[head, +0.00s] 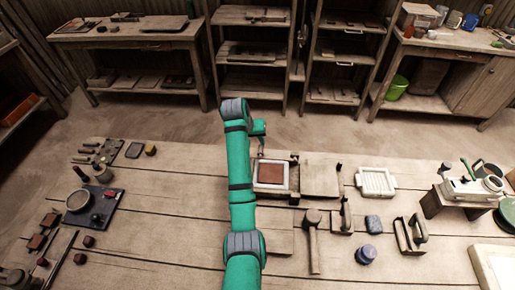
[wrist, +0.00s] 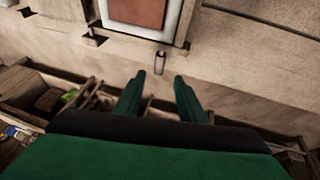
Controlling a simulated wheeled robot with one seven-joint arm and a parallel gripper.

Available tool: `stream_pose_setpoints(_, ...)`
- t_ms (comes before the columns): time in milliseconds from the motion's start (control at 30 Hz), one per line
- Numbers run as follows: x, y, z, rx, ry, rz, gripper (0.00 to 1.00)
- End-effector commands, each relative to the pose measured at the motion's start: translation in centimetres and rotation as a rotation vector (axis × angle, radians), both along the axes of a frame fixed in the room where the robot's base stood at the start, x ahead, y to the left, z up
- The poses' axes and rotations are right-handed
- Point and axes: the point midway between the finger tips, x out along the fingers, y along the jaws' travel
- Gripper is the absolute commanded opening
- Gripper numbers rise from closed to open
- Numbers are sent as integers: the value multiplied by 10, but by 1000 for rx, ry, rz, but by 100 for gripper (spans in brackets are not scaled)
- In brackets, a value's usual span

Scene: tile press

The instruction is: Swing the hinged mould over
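The mould (head: 257,186) is a pale frame around a red-brown tile (head: 271,174), lying flat on the table just right of my arm. In the wrist view the tile (wrist: 138,10) and part of the pale frame (wrist: 172,22) show at the top, cut off by the edge. A small upright metal handle (wrist: 160,63) stands by the frame's near edge there. My gripper (wrist: 158,90) is open, its two green fingers apart and empty. The handle lies just beyond the fingertips, between their lines, apparently not touched. In the head view the fingers are too small to make out.
A wooden plate (head: 320,180) lies right of the mould, with dark posts between them. A dark board (head: 95,207) lies left. Shelves stand behind the table.

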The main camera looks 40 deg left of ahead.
Motion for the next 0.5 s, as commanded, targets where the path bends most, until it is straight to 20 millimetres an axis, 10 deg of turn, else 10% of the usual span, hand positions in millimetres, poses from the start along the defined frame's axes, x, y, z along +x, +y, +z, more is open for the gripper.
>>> stream_pose_setpoints(500, 34, 3, -74, 0, 1, -2, 36)
